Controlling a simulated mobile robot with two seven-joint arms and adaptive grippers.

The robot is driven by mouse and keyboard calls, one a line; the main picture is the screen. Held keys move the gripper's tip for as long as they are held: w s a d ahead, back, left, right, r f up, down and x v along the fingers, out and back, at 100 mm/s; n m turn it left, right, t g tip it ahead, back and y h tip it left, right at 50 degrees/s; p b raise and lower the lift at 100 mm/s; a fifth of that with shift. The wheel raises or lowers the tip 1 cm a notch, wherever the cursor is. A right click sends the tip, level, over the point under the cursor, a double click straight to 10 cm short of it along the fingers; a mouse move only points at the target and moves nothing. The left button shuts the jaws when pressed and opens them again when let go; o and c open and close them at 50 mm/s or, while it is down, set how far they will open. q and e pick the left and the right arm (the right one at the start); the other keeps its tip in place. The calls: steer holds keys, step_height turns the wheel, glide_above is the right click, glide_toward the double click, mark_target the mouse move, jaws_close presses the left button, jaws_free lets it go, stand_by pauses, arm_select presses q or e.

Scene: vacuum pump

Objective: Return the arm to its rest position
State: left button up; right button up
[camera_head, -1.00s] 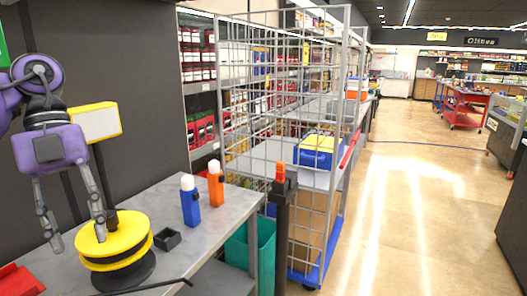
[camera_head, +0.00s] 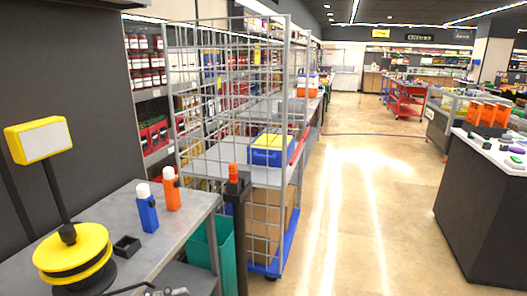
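Neither of my arms can be clearly made out. The yellow and black round pump unit (camera_head: 75,254) stands on the grey table at the lower left. A yellow-framed panel with a pale face (camera_head: 38,140) rises above it on a dark post. A small black open square holder (camera_head: 127,246) sits to its right. A blue bottle (camera_head: 147,210) and an orange bottle (camera_head: 171,190), both white-topped, stand upright behind the holder. A small grey part (camera_head: 167,292) is cut off at the bottom edge; I cannot tell what it is.
The grey table (camera_head: 190,215) has bare surface beside the bottles. A dark post with an orange top (camera_head: 234,190) and a teal bin (camera_head: 207,245) stand by its right end. A wire cage cart (camera_head: 255,170) is behind. The floor to the right is clear up to a dark counter.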

arm_select(q)
steer(key=s+a+f+n+t+y+p, duration=0.15)
steer(key=s+f+n+t+y, duration=0.25)
steer(key=f+n+y, duration=0.4)
steer(key=s+a+f+n+t+y+p, duration=0.1)
steer(key=s+a+f+n+t+y, duration=0.3)
steer(key=f+n, duration=0.45)
steer(key=s+d+f+n+g+y+p, duration=0.1)
steer(key=s+d+f+n+g+y, duration=0.1)
steer(key=s+f, duration=0.4)
steer(key=s+d+f+n+g+y, duration=0.1)
steer(key=s+f+n+g+y, duration=0.1)
steer(key=s+f+g, duration=0.2)
steer(key=s+f, duration=0.3)
steer(key=s, duration=0.3)
steer(key=shift+s+d+y+p, duration=0.2)
steer(key=shift+d+y+p, duration=0.15)
steer(key=shift+d+y, duration=0.05)
arm_select(e)
steer(key=shift+t, duration=0.3)
steer(key=r, duration=0.1)
steer(key=w+r, duration=0.1)
steer(key=r, duration=0.3)
steer(key=shift+w+a, duration=0.3)
steer(key=shift+w, duration=0.1)
